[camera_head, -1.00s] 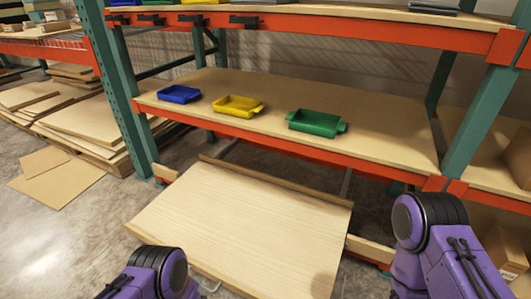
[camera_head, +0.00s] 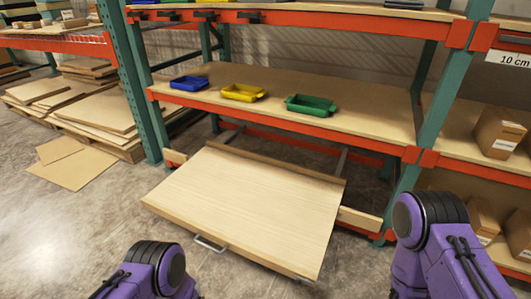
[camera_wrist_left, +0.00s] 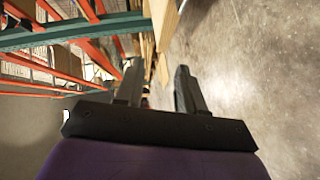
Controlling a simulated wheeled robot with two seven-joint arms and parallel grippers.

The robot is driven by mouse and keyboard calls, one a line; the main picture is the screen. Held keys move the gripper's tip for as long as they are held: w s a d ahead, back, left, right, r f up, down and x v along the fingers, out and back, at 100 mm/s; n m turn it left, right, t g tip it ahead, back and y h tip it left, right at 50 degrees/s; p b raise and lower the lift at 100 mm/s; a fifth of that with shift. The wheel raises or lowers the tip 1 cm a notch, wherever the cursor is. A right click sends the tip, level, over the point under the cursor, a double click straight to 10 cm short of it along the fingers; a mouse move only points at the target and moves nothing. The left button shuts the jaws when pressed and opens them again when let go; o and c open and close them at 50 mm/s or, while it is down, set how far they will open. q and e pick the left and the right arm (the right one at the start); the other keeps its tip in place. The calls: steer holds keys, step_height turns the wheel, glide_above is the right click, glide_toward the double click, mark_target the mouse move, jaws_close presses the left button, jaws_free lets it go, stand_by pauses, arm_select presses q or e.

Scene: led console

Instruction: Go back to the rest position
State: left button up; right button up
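My left gripper (camera_wrist_left: 158,88) shows in the left wrist view with its two black fingers apart and nothing between them. In the head view only purple and black links of my two arms show, at the bottom left and bottom right. Neither gripper shows there, and my right gripper is in no view. In front of me is the shelf rack, with a low pull-out board (camera_head: 250,205) extended toward me. The board has a metal handle (camera_head: 210,243) on its front edge, and no gripper is seen at it.
A blue tray (camera_head: 189,83), a yellow tray (camera_head: 242,92) and a green tray (camera_head: 310,105) stand on the middle shelf (camera_head: 370,125). Cardboard boxes (camera_head: 497,135) sit on the right shelves. Stacked boards (camera_head: 95,110) lie at the left. Bare floor (camera_head: 70,225) is at the lower left.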

arm_select(q)
steer(key=s+a+r+m+g+h, duration=0.1)
steer(key=s+a+m+g, duration=0.25)
steer(key=s, duration=0.45)
steer(key=s+a+r+m+g, duration=0.1)
steer(key=s+a+m+g, duration=0.1)
steer(key=s+m+g, duration=0.45)
steer(key=s+a+r+m+g+h, duration=0.1)
steer(key=s+a+m+g, duration=0.15)
steer(key=s, duration=0.65)
step_height(320, 180, down, 11)
steer(key=d+b, duration=0.1)
steer(key=b, duration=1)
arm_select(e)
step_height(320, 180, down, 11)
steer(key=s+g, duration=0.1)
arm_select(q)
step_height(320, 180, up, 38)
steer(key=p, duration=3.9)
steer(key=shift+w+a+r+t, duration=0.2)
steer(key=shift+w+a+t, duration=0.15)
steer(key=shift+t, duration=0.1)
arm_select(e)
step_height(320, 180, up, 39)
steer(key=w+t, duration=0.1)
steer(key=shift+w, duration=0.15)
